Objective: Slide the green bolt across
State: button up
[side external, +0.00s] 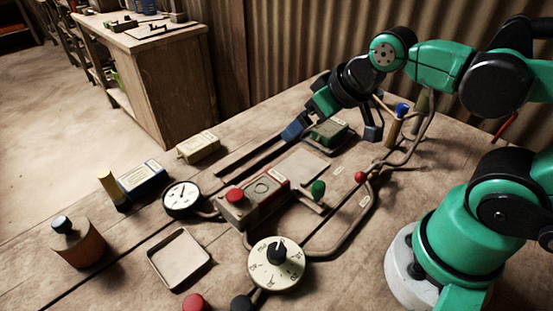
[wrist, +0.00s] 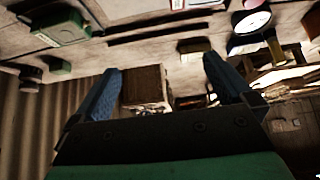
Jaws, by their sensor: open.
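A green knob (side external: 318,188) stands up from the bench beside the red press box; it may be the bolt's handle, but I cannot tell for sure. A green box-shaped block (side external: 328,131) sits further back, and a green block (wrist: 60,28) shows at the upper left of the wrist view. Whether either finger touches anything is unclear.
A red box with a red button (side external: 235,195), a gauge (side external: 182,198), a cream dial (side external: 276,264) and a shallow tray (side external: 180,260) occupy the bench. A red ball (side external: 360,177) sits on a bent pipe. A corrugated wall (side external: 285,45) stands behind.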

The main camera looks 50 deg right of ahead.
aim_at(319, 185)
jog(key=shift+f, duration=0.15)
jog(key=c, duration=0.5)
jog(key=s+f+m+g, duration=0.1)
jog(key=g, duration=0.2)
jog(key=s+a+f+m+g, duration=0.1)
jog(key=s+f+g, duration=0.1)
jog(key=g, duration=0.1)
jog(key=shift+s+a+f, duration=0.1)
jog(key=shift+a+f, duration=0.05)
jog(key=shift+a, duration=0.05)
jog(key=shift+c, duration=0.4)
jog(key=shift+s+a+f+m+g, duration=0.1)
jog(key=shift+s+f+m+g, duration=0.25)
jog(key=shift+s+m+g, duration=0.2)
jog(key=shift+f, duration=2.75)
grip_shut()
